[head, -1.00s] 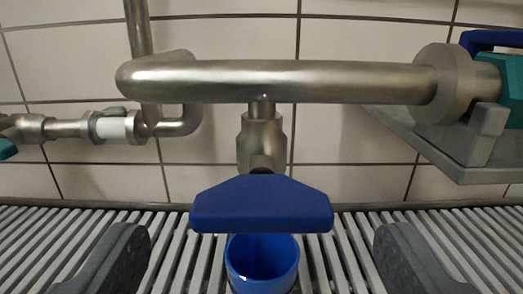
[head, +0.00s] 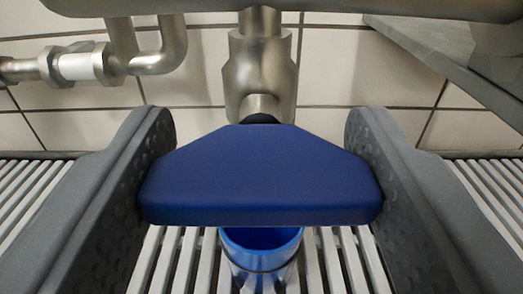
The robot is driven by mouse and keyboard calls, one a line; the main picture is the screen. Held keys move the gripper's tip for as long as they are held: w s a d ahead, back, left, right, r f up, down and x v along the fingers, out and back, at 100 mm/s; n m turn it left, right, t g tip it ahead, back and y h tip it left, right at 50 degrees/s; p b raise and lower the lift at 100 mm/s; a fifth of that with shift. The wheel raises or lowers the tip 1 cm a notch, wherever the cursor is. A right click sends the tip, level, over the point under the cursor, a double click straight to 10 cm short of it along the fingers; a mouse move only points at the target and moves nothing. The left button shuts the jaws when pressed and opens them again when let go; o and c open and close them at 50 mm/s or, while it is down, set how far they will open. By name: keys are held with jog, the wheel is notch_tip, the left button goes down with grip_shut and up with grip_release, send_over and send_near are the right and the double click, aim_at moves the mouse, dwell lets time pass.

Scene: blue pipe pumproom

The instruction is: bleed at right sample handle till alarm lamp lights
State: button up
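The sample handle (head: 260,178) is a broad blue wing-shaped plate in the middle of the head view. It sits crosswise below a steel valve body (head: 260,75), which hangs from a thick pipe. My gripper (head: 260,130) has one grey finger at each end of the handle. The inner finger pads meet the handle's two ends, and it appears clamped between them. A blue cup (head: 262,258) stands just below the handle, partly hidden by it. No liquid shows. No alarm lamp is in view.
A thick steel pipe (head: 350,8) crosses the top. Thinner pipework with a white section (head: 78,66) is at the left. A grey bracket plate (head: 450,65) juts in at the upper right. A slatted grate (head: 170,262) lies below, with a tiled wall behind.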

jog(key=shift+n, duration=0.3)
jog(key=n+b, duration=0.4)
jog(key=n, duration=0.2)
jog(key=shift+f, duration=0.2)
jog(key=n+b, duration=0.4)
jog(key=shift+a+f+n, duration=0.1)
jog(key=shift+a+n, duration=0.05)
jog(key=shift+n, duration=0.15)
jog(key=shift+n+b, duration=1.25)
jog(key=shift+n, duration=0.25)
jog(key=shift+a, duration=0.1)
jog(key=o, duration=1)
